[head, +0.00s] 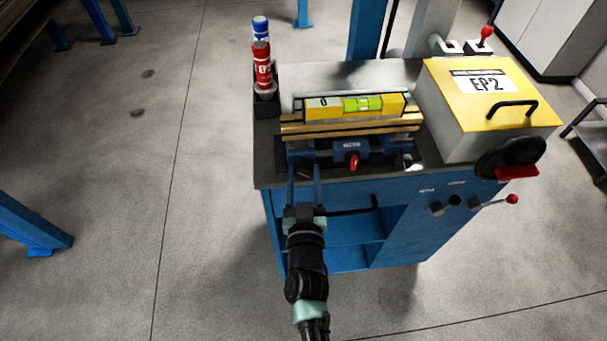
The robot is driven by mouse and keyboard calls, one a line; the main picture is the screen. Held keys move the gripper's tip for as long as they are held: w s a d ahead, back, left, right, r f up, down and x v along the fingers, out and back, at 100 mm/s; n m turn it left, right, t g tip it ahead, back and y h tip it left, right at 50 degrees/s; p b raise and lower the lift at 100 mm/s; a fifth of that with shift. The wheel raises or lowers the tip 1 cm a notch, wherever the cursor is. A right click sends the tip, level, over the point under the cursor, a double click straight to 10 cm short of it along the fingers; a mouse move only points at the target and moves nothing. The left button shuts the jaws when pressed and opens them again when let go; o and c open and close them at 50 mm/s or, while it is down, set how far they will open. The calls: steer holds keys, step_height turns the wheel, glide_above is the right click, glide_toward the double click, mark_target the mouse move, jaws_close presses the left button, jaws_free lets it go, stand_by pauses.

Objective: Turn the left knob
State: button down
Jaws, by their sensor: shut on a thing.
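A blue levelling fixture (348,150) stands on the front of the blue bench, carrying brass bars and a yellow spirit level (330,107) with a green vial. My gripper (303,169) reaches up from below to the fixture's left end, its two fingers on either side of the left knob (304,174). The left knob is small and mostly hidden between the fingers; only a pale part shows. I cannot tell its angle. A red knob (353,162) sits at the fixture's middle, and a pale right knob (408,163) sits at its right end.
A grey box with a yellow lid (487,85) stands at the bench's right, beside a black handwheel (510,157). Red and blue bottles (263,68) stand at the back left. Front-panel levers (492,202) are at the right.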

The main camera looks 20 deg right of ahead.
steer(key=shift+d+m, duration=0.1)
steer(key=shift+m, duration=2.9)
steer(key=shift+c, duration=1.5)
jaws_free()
steer(key=shift+s, duration=0.15)
steer(key=p+v, duration=0.1)
steer(key=v, duration=1.1)
steer(key=shift+s+r, duration=0.4)
